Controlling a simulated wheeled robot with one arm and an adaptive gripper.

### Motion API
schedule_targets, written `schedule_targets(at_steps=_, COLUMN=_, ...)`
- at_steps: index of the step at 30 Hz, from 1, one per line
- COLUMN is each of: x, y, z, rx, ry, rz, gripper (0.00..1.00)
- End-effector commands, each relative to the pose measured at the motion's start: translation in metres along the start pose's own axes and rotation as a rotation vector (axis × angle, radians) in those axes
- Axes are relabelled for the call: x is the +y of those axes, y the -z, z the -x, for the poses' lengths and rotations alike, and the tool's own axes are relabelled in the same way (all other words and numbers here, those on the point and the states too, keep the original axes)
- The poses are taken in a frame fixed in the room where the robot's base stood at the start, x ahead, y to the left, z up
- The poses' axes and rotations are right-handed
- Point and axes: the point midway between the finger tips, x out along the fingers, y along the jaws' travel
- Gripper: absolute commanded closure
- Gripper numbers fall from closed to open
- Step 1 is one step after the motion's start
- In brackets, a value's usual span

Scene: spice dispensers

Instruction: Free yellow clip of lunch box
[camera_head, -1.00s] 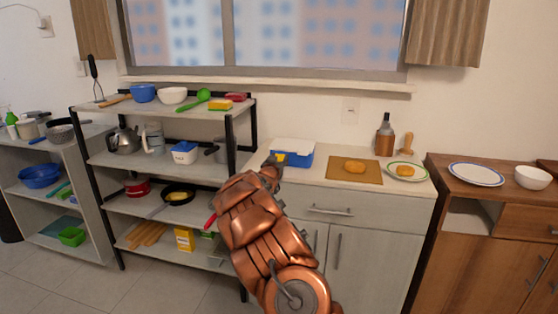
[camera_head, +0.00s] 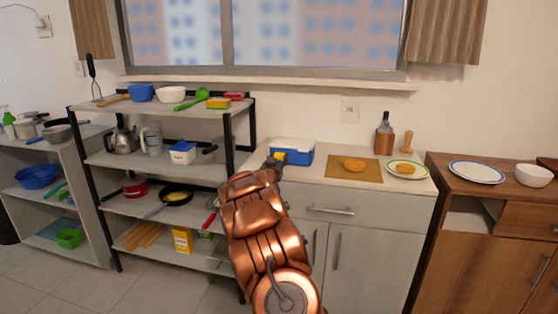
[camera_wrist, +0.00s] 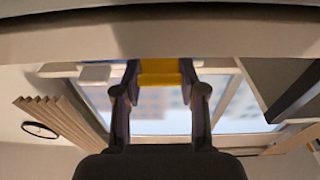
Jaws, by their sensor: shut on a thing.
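The lunch box (camera_head: 298,158) is blue with a white lid and sits on the left end of the light counter. Its yellow clip (camera_head: 280,155) is on the near left side; it also shows in the wrist view (camera_wrist: 160,73). My gripper (camera_head: 275,162) is at the near left side of the box. In the wrist view its two fingers (camera_wrist: 161,80) stand on either side of the yellow clip and are shut on it. The arm hides part of the counter front, and I cannot tell how far the clip is turned.
A brown board (camera_head: 341,170) with a bread-like item lies right of the box. A plate (camera_head: 406,170) with another and a brown bottle (camera_head: 384,137) stand beyond it. A dark-framed shelf (camera_head: 100,160) with kitchenware is close on the left.

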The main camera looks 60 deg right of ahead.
Motion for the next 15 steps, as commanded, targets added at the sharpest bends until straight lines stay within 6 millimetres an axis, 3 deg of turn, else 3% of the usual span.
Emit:
schedule_targets(at_steps=6, x=-0.004, y=-0.015, z=0.005, rx=0.072, ry=0.008, rz=-0.002, gripper=0.94)
schedule_targets(at_steps=15, x=-0.004, y=-0.017, z=0.008, rx=0.226, ry=0.008, rz=-0.003, gripper=0.94)
